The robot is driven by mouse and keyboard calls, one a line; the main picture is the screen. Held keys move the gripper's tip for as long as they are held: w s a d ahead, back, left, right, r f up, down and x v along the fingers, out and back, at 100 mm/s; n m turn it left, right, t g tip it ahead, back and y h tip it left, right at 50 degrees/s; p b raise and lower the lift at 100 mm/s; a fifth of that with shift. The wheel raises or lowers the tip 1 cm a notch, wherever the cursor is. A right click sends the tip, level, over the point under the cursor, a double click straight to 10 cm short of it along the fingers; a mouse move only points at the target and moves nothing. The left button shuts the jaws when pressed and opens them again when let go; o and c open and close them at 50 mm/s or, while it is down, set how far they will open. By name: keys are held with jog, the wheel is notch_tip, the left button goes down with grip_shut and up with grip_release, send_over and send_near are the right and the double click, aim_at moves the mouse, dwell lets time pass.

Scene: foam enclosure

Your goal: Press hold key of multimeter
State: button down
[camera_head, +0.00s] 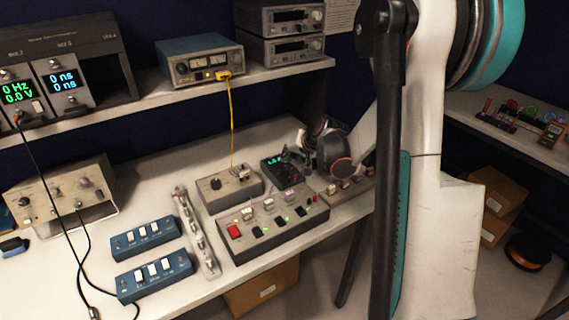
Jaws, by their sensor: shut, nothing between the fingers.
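A dark device with a lit green display (282,172) lies on the bench just behind the grey switch panel; it looks like the multimeter. My gripper (287,156) is shut and empty, at the right edge of this device. I cannot tell whether its tips touch it. A smaller orange-and-dark handheld meter (552,134) lies on the shelf at the far right.
A grey switch panel (262,233) with a red button stands in front, a grey box (222,196) with a yellow cable to the left. Blue switch boxes (147,236) and a metal strip lie farther left. A shelf (178,93) with instruments runs above the bench.

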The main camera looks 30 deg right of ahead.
jog(key=shift+r, duration=0.15)
jog(key=shift+r+p, duration=0.5)
jog(key=shift+r, duration=0.1)
jog(key=shift+r+p, duration=1.65)
jog(key=shift+r, duration=0.85)
